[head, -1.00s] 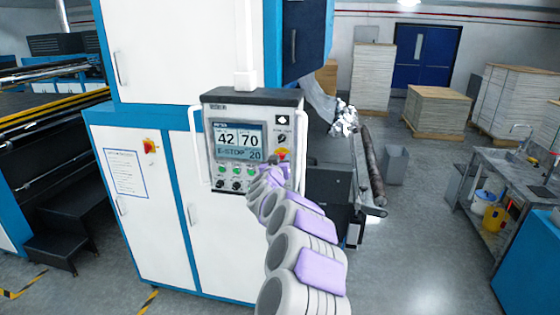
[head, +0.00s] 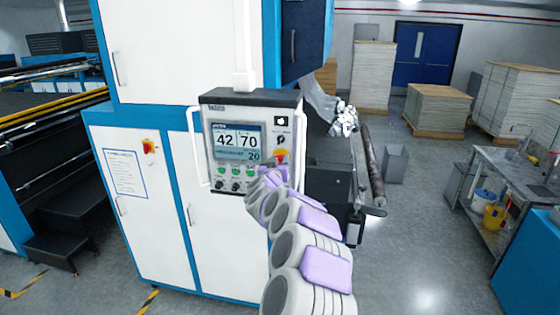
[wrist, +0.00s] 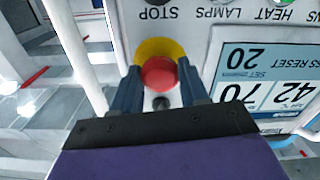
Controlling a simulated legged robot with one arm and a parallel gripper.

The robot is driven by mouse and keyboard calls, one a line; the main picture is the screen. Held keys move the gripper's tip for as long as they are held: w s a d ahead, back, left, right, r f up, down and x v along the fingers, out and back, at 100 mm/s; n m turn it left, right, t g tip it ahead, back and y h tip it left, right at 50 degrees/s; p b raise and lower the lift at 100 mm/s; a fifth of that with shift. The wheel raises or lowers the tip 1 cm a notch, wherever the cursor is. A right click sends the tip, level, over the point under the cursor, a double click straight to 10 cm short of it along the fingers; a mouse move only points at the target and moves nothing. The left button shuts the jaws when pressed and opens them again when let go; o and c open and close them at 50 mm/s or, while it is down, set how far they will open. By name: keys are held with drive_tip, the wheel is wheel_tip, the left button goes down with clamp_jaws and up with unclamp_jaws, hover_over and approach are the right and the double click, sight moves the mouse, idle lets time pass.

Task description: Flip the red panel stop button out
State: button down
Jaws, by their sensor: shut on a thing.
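In the head view the button (head: 281,155) is at the right side of the control panel (head: 250,99), partly hidden by my arm. My gripper (head: 276,164) is at the panel, with one finger on each side of the red cap in the wrist view, shut on it. The panel screen (head: 237,141) shows 42, 70 and 20; the wrist view shows part of a RESET message on it.
A white handle (head: 193,150) stands at the panel's left side. A second red knob on yellow (head: 149,147) is on the cabinet door. A roller (head: 373,170) and a dark machine part are right of the panel. The floor (head: 420,260) to the right is open.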

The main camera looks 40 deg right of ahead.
drive_tip(key=shift+f, duration=0.15)
drive_tip(key=c, duration=1)
unclamp_jaws()
drive_tip(key=o, duration=0.3)
drive_tip(key=shift+s+a, duration=0.15)
drive_tip(key=shift+a, duration=0.15)
drive_tip(key=shift+o, duration=0.7)
drive_tip(key=shift+s, duration=0.2)
drive_tip(key=b+v, duration=0.2)
drive_tip(key=v, duration=1.5)
drive_tip(key=shift+w+a+b, duration=0.25)
drive_tip(key=shift+a+b, duration=0.05)
drive_tip(key=shift+b, duration=0.05)
